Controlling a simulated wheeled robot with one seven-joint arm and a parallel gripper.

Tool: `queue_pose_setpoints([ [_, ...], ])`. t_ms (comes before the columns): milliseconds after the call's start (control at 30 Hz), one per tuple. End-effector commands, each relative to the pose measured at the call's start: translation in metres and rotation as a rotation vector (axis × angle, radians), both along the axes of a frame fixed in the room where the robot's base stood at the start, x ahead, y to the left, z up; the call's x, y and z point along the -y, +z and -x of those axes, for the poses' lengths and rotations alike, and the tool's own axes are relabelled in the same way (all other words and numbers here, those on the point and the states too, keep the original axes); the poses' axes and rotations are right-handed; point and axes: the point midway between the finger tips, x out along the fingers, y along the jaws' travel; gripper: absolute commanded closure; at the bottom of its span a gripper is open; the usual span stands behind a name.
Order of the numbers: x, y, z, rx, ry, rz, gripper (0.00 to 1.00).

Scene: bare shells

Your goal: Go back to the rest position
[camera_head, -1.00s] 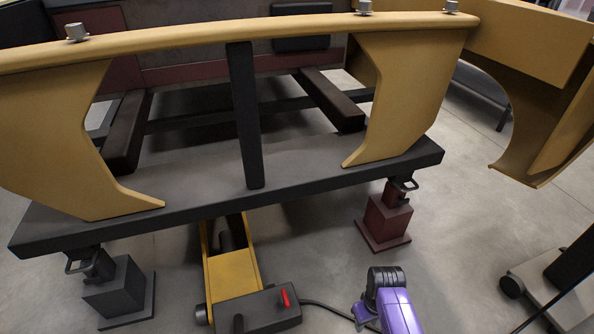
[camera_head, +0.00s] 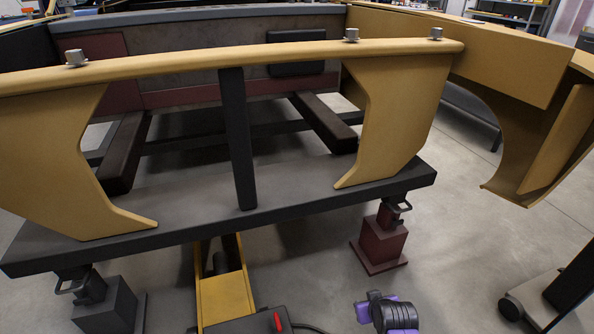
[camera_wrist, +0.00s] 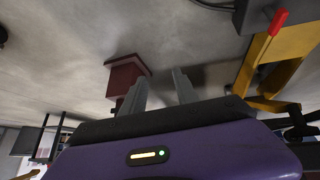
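My gripper (camera_wrist: 160,90) shows in the wrist view as two grey fingers standing apart, with nothing seen between them. Behind them lies the purple wrist housing with a small lit yellow bar and a green light. In the head view only a purple and dark part of my arm shows at the bottom edge, right of centre; the fingers cannot be made out there. The arm part is low, in front of the yellow body shell (camera_head: 400,110) on its dark frame (camera_head: 290,200), and apart from both in the picture.
A dark red stand (camera_head: 380,240) and a dark grey stand (camera_head: 108,308) hold up the frame. A yellow jack (camera_head: 225,295) with a red-tipped handle (camera_head: 277,321) stands beneath. A wheeled black stand (camera_head: 540,300) is at right. Grey floor is open between it and the red stand.

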Motion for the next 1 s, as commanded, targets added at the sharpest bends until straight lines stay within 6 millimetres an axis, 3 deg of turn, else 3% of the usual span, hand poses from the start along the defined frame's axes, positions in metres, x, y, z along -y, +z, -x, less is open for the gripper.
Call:
queue_pose_setpoints([
  [167, 0.001, 0.021, 0.024, 0.197, -0.029, -0.022, 0.64],
  [267, 0.001, 0.04, 0.049, 0.317, -0.044, -0.04, 0.64],
  [567, -0.001, 0.11, 0.154, 0.604, -0.071, -0.098, 0.64],
  [1000, -0.005, 0.24, 0.318, 0.833, -0.087, -0.169, 0.64],
])
